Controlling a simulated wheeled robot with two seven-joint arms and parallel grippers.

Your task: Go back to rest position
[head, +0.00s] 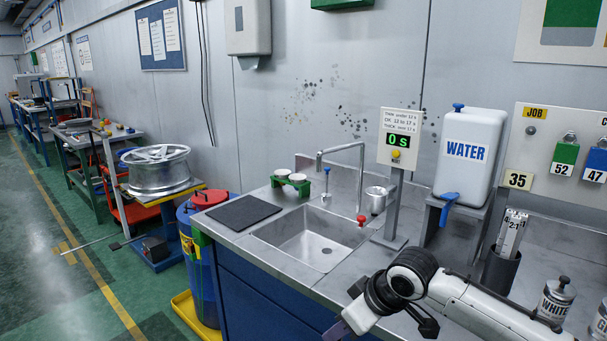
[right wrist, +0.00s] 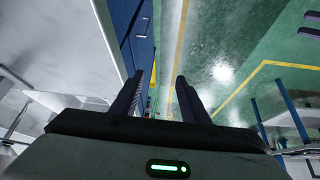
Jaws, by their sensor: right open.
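My right arm (head: 480,305) comes in from the lower right in the head view, bent in front of the counter. Its hand end hangs at the bottom edge of that view, so the fingers are not clear there. In the right wrist view my right gripper (right wrist: 159,82) has its two dark fingers apart with nothing between them. Beyond them lie the green floor and a yellow line. My left gripper is not in view.
The counter holds a sink (head: 312,244), a dark mat (head: 236,213), a timer sign (head: 400,140) reading 0 s, a water tank (head: 466,158) and a labelled tin (head: 557,298). A blue barrel (head: 203,262) stands left of the counter. The floor aisle (head: 60,260) is open.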

